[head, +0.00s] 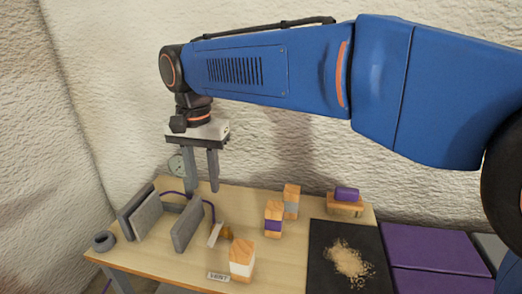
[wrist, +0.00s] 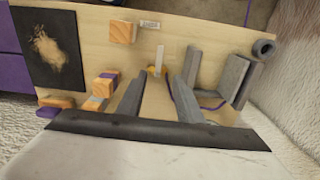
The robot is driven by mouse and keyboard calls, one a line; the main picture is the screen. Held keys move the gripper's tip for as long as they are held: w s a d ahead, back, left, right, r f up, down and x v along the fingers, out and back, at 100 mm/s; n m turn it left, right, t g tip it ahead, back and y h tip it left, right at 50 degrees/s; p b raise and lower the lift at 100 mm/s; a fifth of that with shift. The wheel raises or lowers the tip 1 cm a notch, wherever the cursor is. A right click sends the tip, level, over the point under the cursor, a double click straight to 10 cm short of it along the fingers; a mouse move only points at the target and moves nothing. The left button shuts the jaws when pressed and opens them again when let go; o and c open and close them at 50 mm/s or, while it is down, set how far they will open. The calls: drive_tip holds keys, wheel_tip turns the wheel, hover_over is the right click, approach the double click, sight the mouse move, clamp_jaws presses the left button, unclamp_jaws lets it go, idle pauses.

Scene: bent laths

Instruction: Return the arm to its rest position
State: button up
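My blue arm (head: 240,70) reaches from the right across the top of the head view. My gripper (head: 201,186) hangs from its end, pointing down above the far left part of the wooden table (head: 160,255). Its two grey fingers stand apart with a gap between them. The wrist view shows the gripper (wrist: 160,84) from above, fingers spread, with only the table and things lying below seen through the gap. Nothing is held.
Grey upright plates (head: 187,224) and a grey ring (head: 104,241) stand at the table's left. A white-and-wood block (head: 241,260), a purple-banded block (head: 273,220) and a grey-banded block (head: 291,202) stand near the middle. A dark mat (head: 325,235) and purple panels (head: 430,248) lie right.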

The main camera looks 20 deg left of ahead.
drive_tip(key=w+d+r+t, duration=0.1)
drive_tip(key=w+d, duration=0.3)
drive_tip(key=d, duration=0.8)
drive_tip(key=w+d+m+y, duration=0.1)
drive_tip(key=w+d, duration=0.3)
drive_tip(key=d, duration=0.8)
drive_tip(key=w+d+r+t, duration=0.1)
drive_tip(key=w+d, duration=0.2)
drive_tip(key=d, duration=0.9)
drive_tip(key=s+d+f+t, duration=0.1)
drive_tip(key=s+d+f, duration=0.1)
drive_tip(key=d, duration=0.6)
drive_tip(key=s+d+f, duration=0.2)
drive_tip(key=d+f, duration=0.1)
drive_tip(key=d, duration=0.4)
drive_tip(key=s+d+f+m+t+h, duration=0.1)
drive_tip(key=s+d+f, duration=0.7)
drive_tip(key=s+d, duration=0.2)
drive_tip(key=shift+d+f+t, duration=0.35)
drive_tip(key=shift+d+t, duration=0.05)
drive_tip(key=shift+d, duration=0.6)
drive_tip(key=shift+s+a, duration=0.1)
drive_tip(key=shift+a, duration=0.05)
